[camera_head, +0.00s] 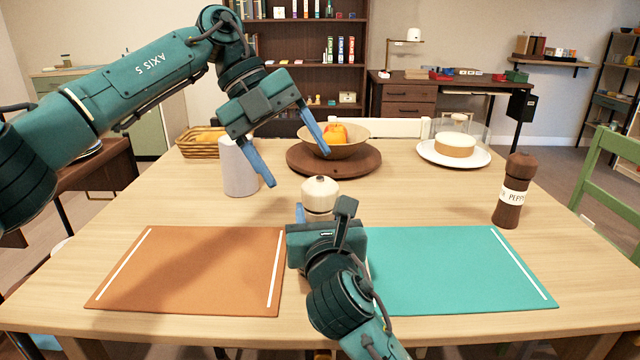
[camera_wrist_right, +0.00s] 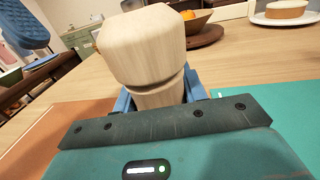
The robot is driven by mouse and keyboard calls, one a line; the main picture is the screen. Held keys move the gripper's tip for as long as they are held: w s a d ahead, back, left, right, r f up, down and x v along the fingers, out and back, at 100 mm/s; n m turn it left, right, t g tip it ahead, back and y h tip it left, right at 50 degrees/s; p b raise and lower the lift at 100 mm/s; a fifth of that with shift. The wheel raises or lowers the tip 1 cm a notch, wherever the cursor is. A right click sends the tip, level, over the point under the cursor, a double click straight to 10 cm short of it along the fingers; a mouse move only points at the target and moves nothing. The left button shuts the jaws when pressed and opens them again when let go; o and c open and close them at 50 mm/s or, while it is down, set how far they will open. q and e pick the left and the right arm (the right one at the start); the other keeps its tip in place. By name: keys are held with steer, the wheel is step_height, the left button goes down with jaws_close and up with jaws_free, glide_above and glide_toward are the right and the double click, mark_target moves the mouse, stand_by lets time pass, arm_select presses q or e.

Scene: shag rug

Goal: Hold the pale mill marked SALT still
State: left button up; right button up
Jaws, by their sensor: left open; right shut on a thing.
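The pale wooden mill (camera_head: 320,192) is near the table's middle, just behind the gap between the two mats. It looks upright in the head view; its base and any SALT marking are hidden. My right gripper (camera_head: 320,216) is shut on its body from the front. In the right wrist view the mill (camera_wrist_right: 145,48) rises between the blue fingers, its rounded head above them. My left gripper (camera_head: 297,167) is open and empty, in the air behind and left of the mill, fingers pointing down and apart from it.
An orange mat (camera_head: 195,270) and a teal mat (camera_head: 450,265) lie at the front. A dark pepper mill (camera_head: 514,185) stands right. A white cylinder (camera_head: 238,172) stands close to my left gripper. Behind are a fruit bowl (camera_head: 345,148) on a round board (camera_head: 360,166) and a cake plate (camera_head: 478,160).

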mark_target(319, 181)
arm_select(q)
steer(key=s+d+r+m+t+y, duration=0.2)
steer(key=s+r+m+t+y, duration=0.2)
steer(key=r+m+t, duration=0.25)
steer(key=x, duration=1.2)
steer(key=shift+w+f, duration=0.15)
steer(key=shift+f, duration=0.05)
steer(key=shift+c, duration=0.3)
steer(key=c, duration=0.9)
